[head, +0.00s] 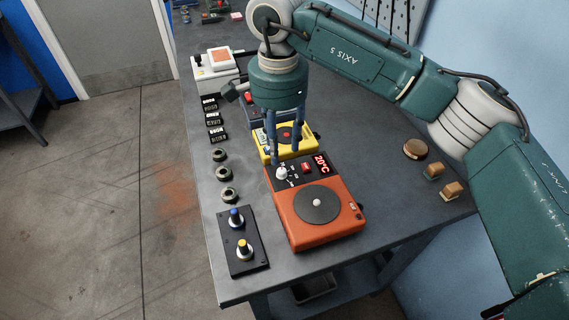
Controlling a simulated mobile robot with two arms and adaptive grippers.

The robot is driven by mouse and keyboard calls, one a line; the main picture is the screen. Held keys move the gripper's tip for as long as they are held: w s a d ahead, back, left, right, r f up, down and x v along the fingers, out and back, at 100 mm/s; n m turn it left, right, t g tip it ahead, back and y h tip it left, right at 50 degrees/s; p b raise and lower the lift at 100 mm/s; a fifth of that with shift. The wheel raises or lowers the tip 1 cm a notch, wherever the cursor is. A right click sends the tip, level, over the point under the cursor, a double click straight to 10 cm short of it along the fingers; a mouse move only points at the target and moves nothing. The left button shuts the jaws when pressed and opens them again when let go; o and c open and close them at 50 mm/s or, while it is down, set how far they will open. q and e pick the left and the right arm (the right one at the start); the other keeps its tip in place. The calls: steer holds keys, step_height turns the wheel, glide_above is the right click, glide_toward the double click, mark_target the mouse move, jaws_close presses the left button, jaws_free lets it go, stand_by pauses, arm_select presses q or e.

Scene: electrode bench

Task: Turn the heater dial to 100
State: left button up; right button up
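The orange heater (315,230) sits on the near part of the bench, with a round dark plate on top. Its black panel carries a white dial (282,174), a red button (306,168) and a red display (321,163) that reads 20°C. My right gripper (285,154) points down just behind the dial in the picture, its two fingers apart with nothing seen between them. I cannot tell whether a fingertip touches the heater. The dial's pointer is too small to read. My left gripper is not in view.
A yellow device (304,149) stands close behind the heater, partly hidden by my gripper. A black plate with two knobs (240,262) lies left of the heater. Several dark rings (224,173) and black labels line the left edge. Wooden blocks (453,190) lie at the right. The bench (375,215) is clear right of the heater.

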mark_target(282, 170)
steer(key=f+p, duration=0.1)
steer(key=f, duration=0.4)
steer(key=shift+d, duration=0.2)
step_height(282, 170, down, 2)
steer(key=shift+f+p, duration=0.25)
steer(key=shift+p, duration=0.1)
steer(key=shift+f, duration=0.15)
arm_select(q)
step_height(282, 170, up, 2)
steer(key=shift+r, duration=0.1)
arm_select(e)
steer(key=shift+c, duration=0.5)
steer(key=c, duration=0.9)
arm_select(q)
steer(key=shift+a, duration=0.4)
